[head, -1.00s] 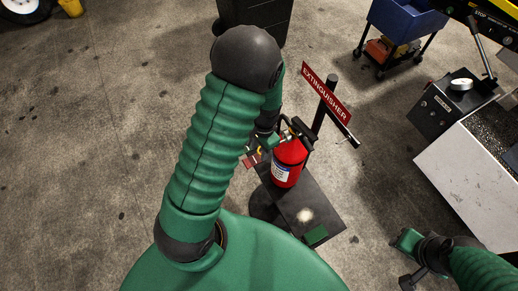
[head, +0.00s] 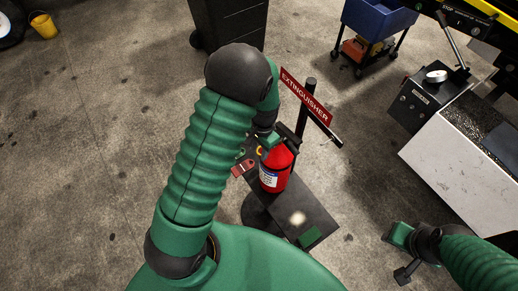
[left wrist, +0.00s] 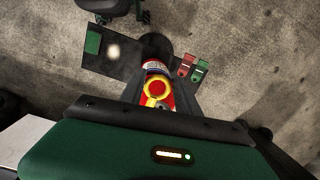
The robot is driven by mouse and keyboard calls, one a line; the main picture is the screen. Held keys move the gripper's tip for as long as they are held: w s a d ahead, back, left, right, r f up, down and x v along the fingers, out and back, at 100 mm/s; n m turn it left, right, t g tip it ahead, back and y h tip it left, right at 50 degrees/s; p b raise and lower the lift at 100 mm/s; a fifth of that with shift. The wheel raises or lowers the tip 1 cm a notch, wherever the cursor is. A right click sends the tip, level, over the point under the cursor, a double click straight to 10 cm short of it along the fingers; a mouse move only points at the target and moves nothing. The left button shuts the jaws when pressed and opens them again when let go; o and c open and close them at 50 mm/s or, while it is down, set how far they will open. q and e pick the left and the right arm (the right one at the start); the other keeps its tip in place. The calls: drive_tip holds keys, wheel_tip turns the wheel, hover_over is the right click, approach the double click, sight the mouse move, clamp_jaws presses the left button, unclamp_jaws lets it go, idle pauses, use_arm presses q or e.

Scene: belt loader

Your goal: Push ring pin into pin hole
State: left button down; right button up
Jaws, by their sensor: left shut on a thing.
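The red fire extinguisher (head: 274,177) stands upright on a dark stand. In the left wrist view its white label band (left wrist: 155,66) shows. A yellow ring, the ring pin (left wrist: 154,90), is at the near side of the extinguisher's head, between the dark fingers of my left gripper (left wrist: 158,104). My left gripper (head: 268,143) is at the extinguisher's top and is shut on the ring pin. The pin's shaft and the pin hole are hidden. My right gripper (head: 402,250) is at the lower right, away from the extinguisher; its opening is unclear.
The stand's dark plate (head: 285,205) carries a green patch (head: 309,236). A red EXTINGUISHER sign (head: 305,96) rises behind the extinguisher. A red tag (left wrist: 186,65) and a green tag (left wrist: 200,72) lie beside it. A machine (head: 450,160) stands right; open floor lies left.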

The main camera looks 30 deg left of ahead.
use_arm(q)
drive_tip(key=shift+r, duration=0.1)
drive_tip(key=shift+w+d, duration=0.25)
drive_tip(key=shift+w, duration=0.35)
drive_tip(key=shift+w+d, duration=0.3)
drive_tip(key=shift+w, duration=0.35)
drive_tip(key=shift+w+d, duration=0.25)
drive_tip(key=shift+w, duration=0.35)
drive_tip(key=shift+w, duration=0.15)
idle(0.6)
drive_tip(key=c, duration=1.1)
unclamp_jaws()
drive_tip(key=shift+c, duration=0.2)
drive_tip(key=o, duration=0.3)
drive_tip(key=shift+w+d, duration=0.1)
drive_tip(key=shift+w, duration=0.05)
drive_tip(key=shift+o, duration=0.2)
